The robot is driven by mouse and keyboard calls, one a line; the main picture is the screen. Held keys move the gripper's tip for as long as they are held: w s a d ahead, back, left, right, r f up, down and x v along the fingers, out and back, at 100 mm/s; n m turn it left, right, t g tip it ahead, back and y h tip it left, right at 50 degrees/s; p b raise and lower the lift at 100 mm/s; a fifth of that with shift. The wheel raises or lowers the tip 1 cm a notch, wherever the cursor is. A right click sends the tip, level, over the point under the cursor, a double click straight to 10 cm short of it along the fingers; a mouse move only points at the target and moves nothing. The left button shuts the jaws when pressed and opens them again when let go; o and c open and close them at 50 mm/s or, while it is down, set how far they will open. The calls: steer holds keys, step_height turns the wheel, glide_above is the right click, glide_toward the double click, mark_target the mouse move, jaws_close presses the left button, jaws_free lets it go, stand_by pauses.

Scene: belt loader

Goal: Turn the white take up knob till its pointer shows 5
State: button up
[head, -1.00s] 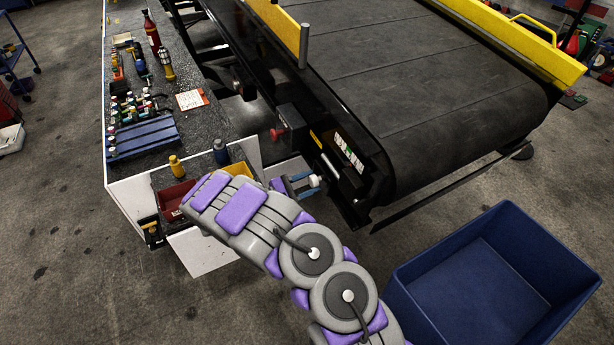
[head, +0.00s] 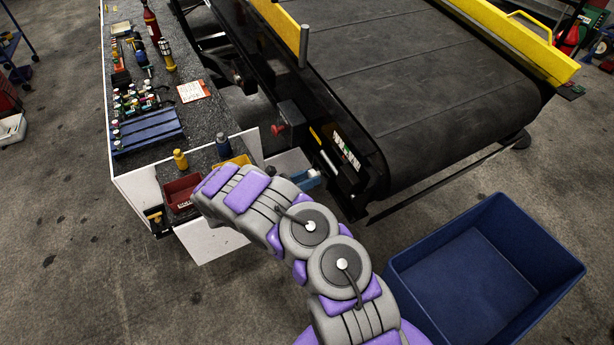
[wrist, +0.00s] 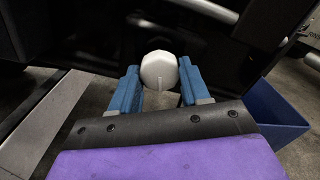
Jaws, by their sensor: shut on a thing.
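The white take up knob (wrist: 159,71) is round and sits between the two blue fingers in the wrist view. A faint line runs down its face toward the bottom; I cannot read any number beside it. My gripper (wrist: 160,84) is shut on the knob, one finger on each side. In the head view my gripper (head: 307,179) shows only as a bit of blue beyond my wrist, by the near left corner of the belt loader (head: 372,182). The knob cannot be made out there.
A blue bin (head: 398,275) stands on the floor at the right. A workbench (head: 135,185) with bottles, tools and a red tray (head: 180,192) is at the left. A red knob (head: 278,128) sticks out of the loader's side. A white label (head: 346,148) is on the frame.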

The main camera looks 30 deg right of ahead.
steer(key=shift+w+n+p, duration=0.1)
steer(key=shift+n+p, duration=0.2)
steer(key=shift+n, duration=0.7)
steer(key=shift+a, duration=0.1)
steer(key=o, duration=1)
steer(key=shift+o, duration=0.2)
steer(key=a, duration=1.7)
steer(key=shift+s+a, duration=0.2)
steer(key=shift+s, duration=0.1)
steer(key=shift+d, duration=0.1)
